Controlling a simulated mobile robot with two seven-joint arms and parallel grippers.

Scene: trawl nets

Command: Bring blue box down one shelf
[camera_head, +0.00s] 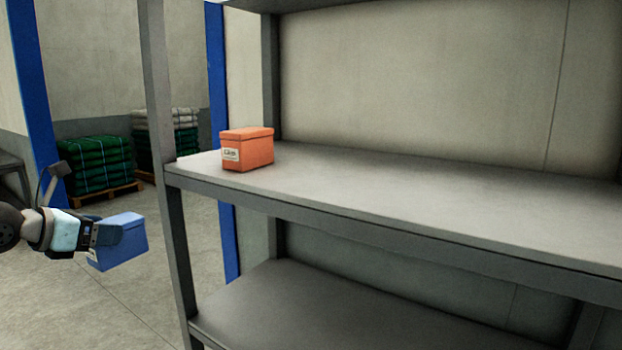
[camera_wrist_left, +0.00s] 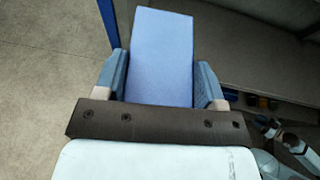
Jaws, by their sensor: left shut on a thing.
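The blue box (camera_head: 128,240) is in my left gripper (camera_head: 112,238), at the left of the head view. The gripper is shut on it and holds it in the air, over the floor to the left of the shelf unit's front post. In the left wrist view the blue box (camera_wrist_left: 160,60) sits between the two fingers of the left gripper (camera_wrist_left: 160,85). The shelf unit has an upper shelf (camera_head: 420,205) and a lower shelf (camera_head: 300,310). The box is apart from both. My right gripper is not seen in the head view.
An orange box (camera_head: 248,150) with a white label stands at the left end of the upper shelf. The rest of that shelf is clear, and the visible lower shelf is empty. A grey post (camera_head: 168,180) stands at the unit's left front. Green stacked bundles (camera_head: 95,165) lie behind.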

